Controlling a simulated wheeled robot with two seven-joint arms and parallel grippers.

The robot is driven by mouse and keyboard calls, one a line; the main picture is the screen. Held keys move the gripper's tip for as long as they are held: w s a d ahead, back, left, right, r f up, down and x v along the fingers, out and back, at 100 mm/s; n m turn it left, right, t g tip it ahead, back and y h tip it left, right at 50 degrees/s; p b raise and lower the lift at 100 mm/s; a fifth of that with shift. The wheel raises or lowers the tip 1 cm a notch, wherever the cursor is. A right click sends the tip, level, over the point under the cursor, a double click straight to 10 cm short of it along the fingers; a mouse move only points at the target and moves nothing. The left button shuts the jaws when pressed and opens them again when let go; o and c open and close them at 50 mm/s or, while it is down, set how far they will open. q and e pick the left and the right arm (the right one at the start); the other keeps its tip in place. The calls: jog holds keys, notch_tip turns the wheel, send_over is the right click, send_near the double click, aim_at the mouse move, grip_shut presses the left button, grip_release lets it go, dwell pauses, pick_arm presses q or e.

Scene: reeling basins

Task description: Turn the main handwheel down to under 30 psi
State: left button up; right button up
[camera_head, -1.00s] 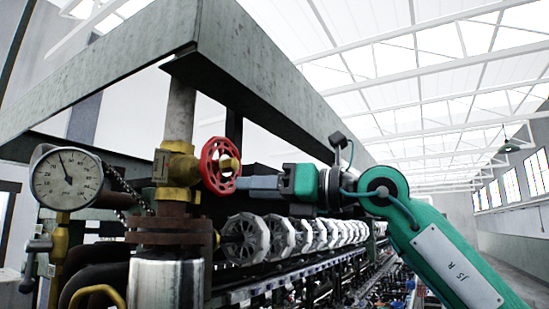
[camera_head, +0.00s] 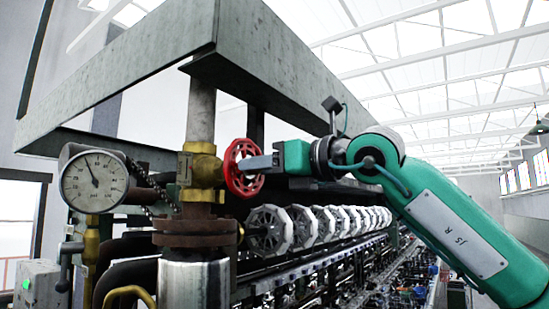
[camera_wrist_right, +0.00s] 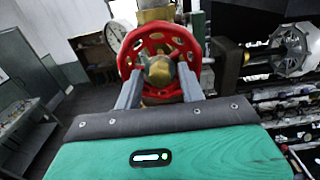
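The red main handwheel (camera_head: 232,180) sits on a brass valve (camera_head: 205,168) on a vertical pipe. It also shows in the wrist view (camera_wrist_right: 127,57) with a brass hub (camera_wrist_right: 159,71). My right gripper (camera_head: 246,163) is at the wheel from the right, fingers pointing left across its middle. In the wrist view its two fingers (camera_wrist_right: 160,84) are spread, one on each side of the hub, with their tips at the wheel; firm contact cannot be told. The round white gauge (camera_head: 106,178) has its needle slightly left of straight up; its numbers are too small to read surely. My left gripper is out of view.
A grey steel beam frame (camera_head: 290,62) runs above the valve. A row of pale reels (camera_head: 270,231) and machinery lies below and behind my right arm. A flanged pipe joint (camera_head: 196,233) stands under the valve. A grey box (camera_head: 38,284) is at lower left.

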jog(key=c, duration=0.8)
jog(key=m+b, duration=2.1)
jog(key=m, duration=0.7)
jog(key=shift+a+f+m, duration=0.1)
jog(key=shift+f+m, duration=0.05)
jog(key=shift+m, duration=0.25)
jog(key=shift+c, duration=0.2)
jog(key=o, duration=0.8)
